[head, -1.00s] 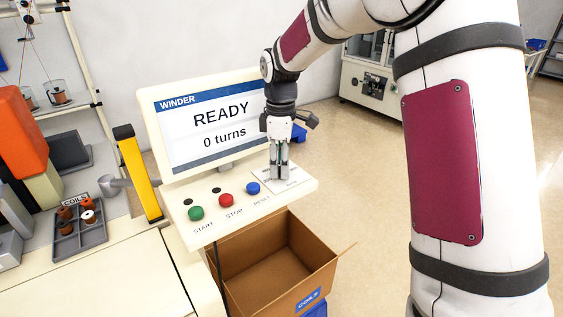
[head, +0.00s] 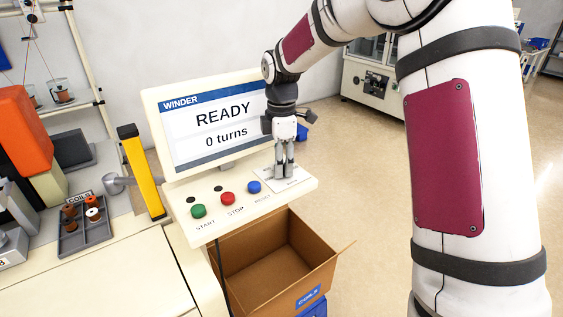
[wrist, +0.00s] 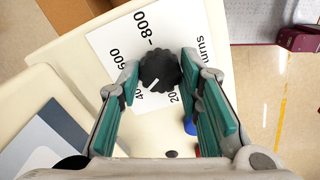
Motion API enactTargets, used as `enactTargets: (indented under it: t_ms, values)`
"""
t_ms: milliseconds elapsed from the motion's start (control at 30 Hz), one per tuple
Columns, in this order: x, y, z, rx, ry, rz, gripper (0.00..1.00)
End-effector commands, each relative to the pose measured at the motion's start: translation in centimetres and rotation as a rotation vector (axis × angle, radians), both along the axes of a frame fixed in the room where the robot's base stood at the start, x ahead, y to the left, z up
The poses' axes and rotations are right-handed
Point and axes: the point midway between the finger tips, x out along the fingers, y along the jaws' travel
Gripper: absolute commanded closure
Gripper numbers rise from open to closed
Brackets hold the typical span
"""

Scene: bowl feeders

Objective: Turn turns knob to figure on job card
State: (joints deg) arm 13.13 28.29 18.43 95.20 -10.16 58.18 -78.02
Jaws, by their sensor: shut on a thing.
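The turns knob (wrist: 160,68) is black and ridged, with a white pointer line, on a white dial plate (wrist: 108,42) in the wrist view. The line points to the lower left, near the partly hidden figure starting with 40. The 800 shows clearly; other figures are partly covered. My gripper (wrist: 158,80) has a green-padded finger on either side of the knob and is shut on it. In the head view my gripper (head: 284,172) points down at the panel's right end and hides the knob. The screen (head: 216,125) reads READY, 0 turns. I cannot make out a job card.
Green (head: 199,211), red (head: 228,199) and blue (head: 254,187) buttons sit left of my gripper on the panel. An open cardboard box (head: 270,262) stands below. A yellow post (head: 141,172) and a grey coil tray (head: 84,237) are at left.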

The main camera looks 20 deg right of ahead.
Motion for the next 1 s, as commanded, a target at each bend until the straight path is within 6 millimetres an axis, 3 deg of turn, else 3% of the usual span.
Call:
enactTargets:
  t_ms: [133,167,233,267,667,1000]
  values:
    - [0.1,0.1,0.1,0.001,-0.005,0.0,0.95]
    - [0.1,0.1,0.1,0.001,-0.005,0.0,0.65]
    - [0.1,0.1,0.1,0.001,-0.004,0.0,0.5]
    - [0.1,0.1,0.1,0.001,-0.004,-0.001,0.47]
    - [0.1,0.0,0.8,0.0,-0.004,-0.002,0.47]
    - [0.1,0.1,7.0,0.001,-0.006,-0.001,0.47]
